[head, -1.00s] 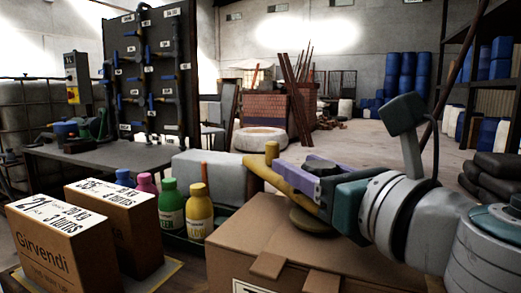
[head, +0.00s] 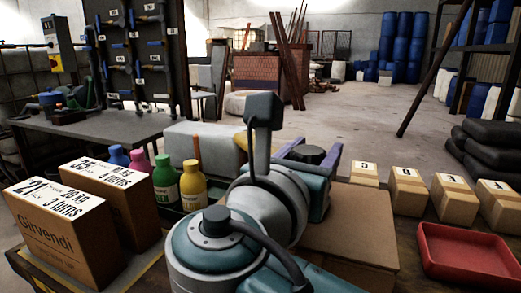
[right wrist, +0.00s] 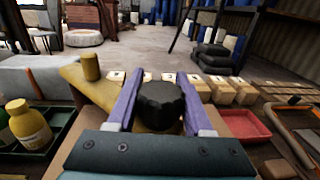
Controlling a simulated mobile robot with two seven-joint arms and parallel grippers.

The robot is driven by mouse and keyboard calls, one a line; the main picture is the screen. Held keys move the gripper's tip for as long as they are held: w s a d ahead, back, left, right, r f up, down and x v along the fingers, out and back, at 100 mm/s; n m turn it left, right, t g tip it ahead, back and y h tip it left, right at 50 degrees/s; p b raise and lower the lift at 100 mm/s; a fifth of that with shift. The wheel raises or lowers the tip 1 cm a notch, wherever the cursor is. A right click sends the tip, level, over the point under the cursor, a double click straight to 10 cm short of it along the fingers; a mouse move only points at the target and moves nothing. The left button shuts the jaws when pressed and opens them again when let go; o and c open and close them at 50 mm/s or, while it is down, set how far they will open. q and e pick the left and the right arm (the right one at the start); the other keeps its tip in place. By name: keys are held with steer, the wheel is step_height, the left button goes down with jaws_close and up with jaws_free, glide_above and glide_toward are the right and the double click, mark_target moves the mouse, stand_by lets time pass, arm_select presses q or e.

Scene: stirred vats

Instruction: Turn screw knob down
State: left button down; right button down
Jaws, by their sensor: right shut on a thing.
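A black ribbed knob (right wrist: 160,105) sits between the two purple fingers of my right gripper (right wrist: 162,100), which is shut on it. In the head view the knob (head: 312,154) shows its top between the fingers of the right gripper (head: 310,150), beyond my wrist. A yellow bar (right wrist: 88,85) with a short upright post (right wrist: 91,66) runs beneath the fingers in the right wrist view. The knob's lower part and screw are hidden. My left gripper is not in view.
A brown carton (head: 350,230) lies below the gripper. Several small numbered boxes (head: 408,192) and a red tray (head: 465,255) are at right. Colored bottles (head: 165,185) and labelled cartons (head: 60,235) stand at left. Open floor lies beyond.

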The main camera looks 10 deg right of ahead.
steer(key=shift+s+d+m+g+h+b, duration=0.15)
steer(key=shift+m+g+h+b, duration=0.45)
steer(key=shift+m+g+h, duration=0.35)
steer(key=shift+s+d+m+g+h+b, duration=0.15)
steer(key=shift+m+g+h+b, duration=0.45)
steer(key=shift+m+g+h, duration=0.35)
steer(key=shift+c, duration=1.5)
jaws_free()
